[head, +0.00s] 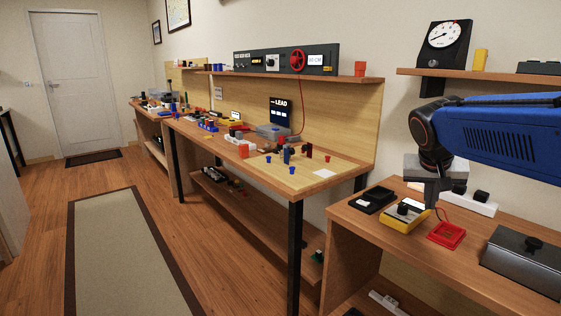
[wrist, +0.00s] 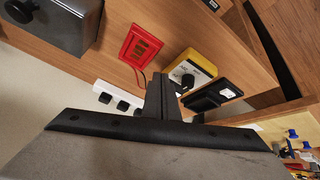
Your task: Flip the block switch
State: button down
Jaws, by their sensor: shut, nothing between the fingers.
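I cannot tell for sure which thing is the block switch. A yellow box with a black knob and a white label (head: 402,217) sits on the right bench; it also shows in the wrist view (wrist: 204,66). A white strip with several black knobs (wrist: 103,87) lies along the back of that bench, and part of it shows in the head view (head: 484,207). My gripper (head: 431,204) is shut and empty, pointing down over the bench near the yellow box. In the wrist view its fingers (wrist: 161,78) are together and partly cover the yellow box's edge.
A red slotted frame (head: 447,235), a black case (head: 371,199) and a grey metal box with a black knob (head: 524,262) share the bench. Above are a shelf (head: 500,76) with a dial gauge (head: 445,46) and, farther left, a long control panel (head: 285,60).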

jog(key=s+a+f+n+y, duration=0.2)
jog(key=s+a+f, duration=0.2)
jog(key=s+f, duration=0.3)
jog(key=s+a+f+n+y, duration=0.2)
jog(key=s+a+f, duration=0.3)
jog(key=s, duration=1.1)
notch_tip(320, 180, down, 3)
jog(key=shift+s+r+n, duration=0.1)
jog(key=shift+s+n, duration=0.1)
jog(key=shift+n, duration=0.3)
